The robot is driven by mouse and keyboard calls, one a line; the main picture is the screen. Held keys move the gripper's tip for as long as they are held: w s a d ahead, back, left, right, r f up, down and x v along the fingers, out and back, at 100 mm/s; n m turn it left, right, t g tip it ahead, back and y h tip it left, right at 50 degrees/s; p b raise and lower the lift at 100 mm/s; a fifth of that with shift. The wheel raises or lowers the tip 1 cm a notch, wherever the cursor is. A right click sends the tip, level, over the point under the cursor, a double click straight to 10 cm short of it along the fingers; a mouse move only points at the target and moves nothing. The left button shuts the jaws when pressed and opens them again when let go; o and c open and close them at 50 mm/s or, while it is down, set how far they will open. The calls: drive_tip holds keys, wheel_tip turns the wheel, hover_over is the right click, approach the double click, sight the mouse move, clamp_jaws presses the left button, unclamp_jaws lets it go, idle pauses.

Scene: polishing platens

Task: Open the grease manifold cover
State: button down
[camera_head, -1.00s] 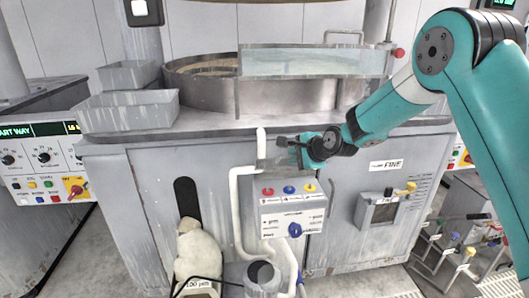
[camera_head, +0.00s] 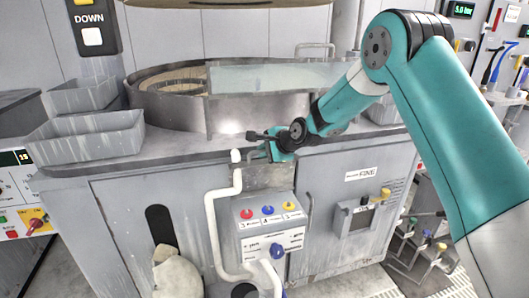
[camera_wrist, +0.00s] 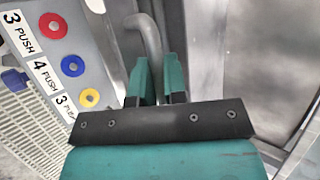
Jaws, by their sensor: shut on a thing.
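The grease manifold (camera_head: 270,240) is a pale box on the front of the machine, with red, blue and yellow round fittings on its sloped top. Its cover, a grey metal plate (camera_head: 270,178), stands raised behind the fittings, which are uncovered. My gripper (camera_head: 272,151) is at the upper edge of this plate. In the wrist view my gripper (camera_wrist: 159,85) has its two teal fingers on either side of a bent grey bar (camera_wrist: 150,40), which looks like the cover's handle. The exact contact is partly hidden by the fingers. The fittings show at the left of the wrist view.
A white pipe (camera_head: 212,225) runs just left of the manifold. Above are a round platen tub (camera_head: 175,108) and a clear guard (camera_head: 280,77). Grey trays (camera_head: 85,138) sit at the left. A pale sack (camera_head: 178,275) stands on the floor below.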

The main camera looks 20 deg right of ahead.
drive_tip(key=shift+w+d, duration=0.15)
drive_tip(key=shift+d, duration=0.15)
drive_tip(key=c, duration=1.4)
unclamp_jaws()
drive_tip(key=shift+c, duration=0.2)
drive_tip(key=shift+a, duration=0.2)
drive_tip(key=b+v, duration=0.1)
drive_tip(key=v, duration=1.6)
drive_tip(key=shift+s+b, duration=0.3)
drive_tip(key=shift+r, duration=0.1)
drive_tip(key=s+a+r+n+g+p, duration=0.25)
drive_tip(key=s+a+n+g, duration=0.25)
drive_tip(key=s+a+n, duration=0.9)
drive_tip(key=s+n+g+p, duration=0.1)
drive_tip(key=s+n+g, duration=0.3)
drive_tip(key=s+n, duration=0.5)
drive_tip(key=s, duration=0.9)
drive_tip(key=shift+s+h, duration=0.2)
drive_tip(key=shift+h, duration=0.1)
